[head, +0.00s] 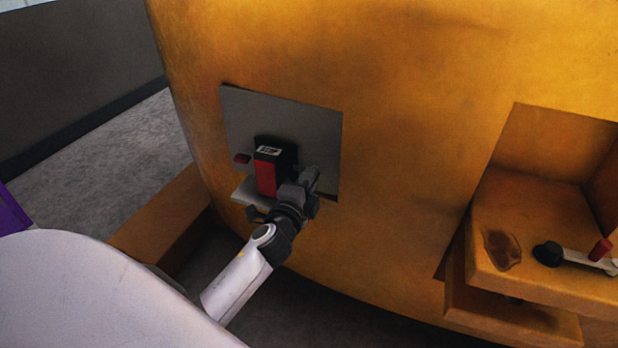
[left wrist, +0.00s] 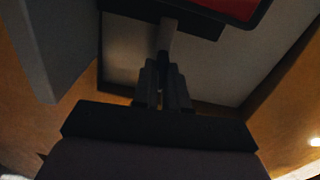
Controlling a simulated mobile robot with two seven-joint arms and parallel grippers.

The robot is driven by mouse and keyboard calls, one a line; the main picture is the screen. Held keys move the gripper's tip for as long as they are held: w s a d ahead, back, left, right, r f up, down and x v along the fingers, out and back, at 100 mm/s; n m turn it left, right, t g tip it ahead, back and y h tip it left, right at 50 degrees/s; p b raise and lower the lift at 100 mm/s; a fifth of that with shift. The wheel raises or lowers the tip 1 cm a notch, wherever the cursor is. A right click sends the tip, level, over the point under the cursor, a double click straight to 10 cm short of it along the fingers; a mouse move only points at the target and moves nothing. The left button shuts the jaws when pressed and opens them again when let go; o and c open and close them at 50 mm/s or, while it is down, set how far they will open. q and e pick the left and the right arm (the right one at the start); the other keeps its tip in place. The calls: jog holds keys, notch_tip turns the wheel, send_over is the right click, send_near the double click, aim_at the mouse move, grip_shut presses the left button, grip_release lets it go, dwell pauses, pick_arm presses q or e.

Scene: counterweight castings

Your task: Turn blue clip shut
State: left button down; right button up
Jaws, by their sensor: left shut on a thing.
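A black and red box (head: 267,172) stands upright against a grey plate (head: 240,115) on the big yellow casting. My left gripper (head: 306,184) is at the lower right of the box. In the left wrist view my left gripper (left wrist: 162,85) is shut on a narrow grey handle (left wrist: 167,42) that runs up to a dark part beside the box's red face. The handle's colour is dull in this light, and I see no part that is clearly blue. The fingers hide its lower end. My right gripper is not in view.
A pale ledge (head: 246,195) juts out below the box, with a small red piece (head: 242,158) above it. At right, a yellow step (head: 530,280) carries a black knob (head: 547,254) and a red-handled lever (head: 600,249). Grey floor (head: 120,140) is open at left.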

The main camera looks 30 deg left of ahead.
pick_arm(q)
jog(key=shift+m, duration=0.6)
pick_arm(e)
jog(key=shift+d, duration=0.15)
pick_arm(q)
jog(key=c, duration=1.2)
grip_release()
jog(key=shift+o, duration=0.2)
jog(key=shift+s, duration=0.1)
jog(key=v, duration=0.7)
jog(key=shift+p, duration=0.3)
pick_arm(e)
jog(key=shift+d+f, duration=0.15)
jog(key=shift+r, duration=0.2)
